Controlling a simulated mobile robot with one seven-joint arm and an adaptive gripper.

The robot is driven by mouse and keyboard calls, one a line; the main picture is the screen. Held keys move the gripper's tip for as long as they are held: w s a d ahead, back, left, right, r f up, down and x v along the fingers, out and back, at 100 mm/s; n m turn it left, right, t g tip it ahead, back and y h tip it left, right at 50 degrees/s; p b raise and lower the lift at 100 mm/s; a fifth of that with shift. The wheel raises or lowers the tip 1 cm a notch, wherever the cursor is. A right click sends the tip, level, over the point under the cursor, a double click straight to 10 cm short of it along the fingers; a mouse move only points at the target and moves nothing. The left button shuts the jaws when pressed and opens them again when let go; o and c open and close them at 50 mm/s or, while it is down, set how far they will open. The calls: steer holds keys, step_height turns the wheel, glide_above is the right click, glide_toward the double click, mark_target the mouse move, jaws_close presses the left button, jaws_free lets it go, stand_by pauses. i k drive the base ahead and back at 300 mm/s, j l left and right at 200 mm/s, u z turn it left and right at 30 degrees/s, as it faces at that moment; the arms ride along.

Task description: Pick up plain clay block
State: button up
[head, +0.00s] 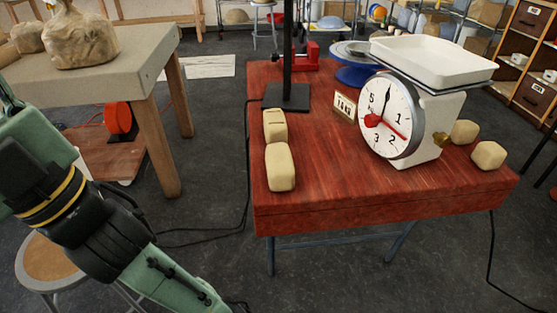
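Several pale tan clay blocks lie on the red wooden table. One larger block (280,167) with a smooth, unmarked look lies near the table's left front edge. Just behind it is a smaller block (275,125) with a dark line across its top. Two more small blocks, one farther back (464,132) and one nearer (488,155), lie right of the scale and look plain from here. My arm crosses the lower left of the head view, left of the table and apart from all the blocks. My gripper is out of the picture.
A black stand (287,95) rises behind the left blocks. The table's front middle is clear. A round stool (50,260) stands lower left.

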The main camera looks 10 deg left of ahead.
mark_target(280, 162)
steer(key=k+l+u, duration=0.1)
steer(key=l+u, duration=0.15)
steer(key=u, duration=0.15)
steer(key=k+l+u, duration=0.1)
steer(key=u, duration=0.3)
steer(key=k+l+u, duration=0.15)
steer(key=l+u, duration=0.25)
steer(key=j, duration=0.1)
